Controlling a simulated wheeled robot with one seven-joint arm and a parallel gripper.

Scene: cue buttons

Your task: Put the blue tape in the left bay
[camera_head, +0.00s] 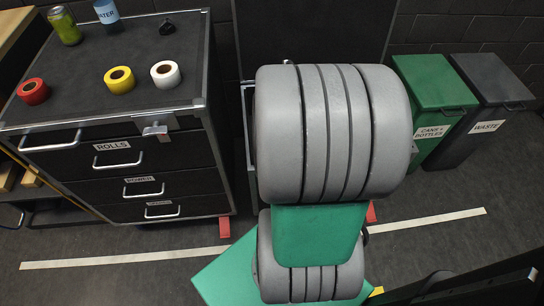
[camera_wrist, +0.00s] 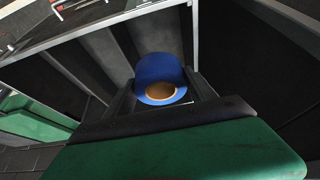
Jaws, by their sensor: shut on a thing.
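The blue tape (camera_wrist: 158,68) is a blue roll with a tan core, seen in the wrist view. My gripper (camera_wrist: 161,96) is shut on it, with a dark finger on each side. Beyond the tape is a dark rack (camera_wrist: 108,50) with upright dividing panels and a pale metal frame. The tape is at or in front of the rack's opening; I cannot tell how far in it is, or which bay it faces. In the head view my arm hides the gripper, the tape and most of the rack.
A dark drawer cabinet (camera_head: 70,80) stands at the left. On it are red tape (camera_head: 33,91), yellow tape (camera_head: 119,79), white tape (camera_head: 165,74), a green can (camera_head: 64,26) and a cup (camera_head: 108,14). A green bin (camera_head: 430,80) and a grey waste bin (camera_head: 490,80) stand at the right.

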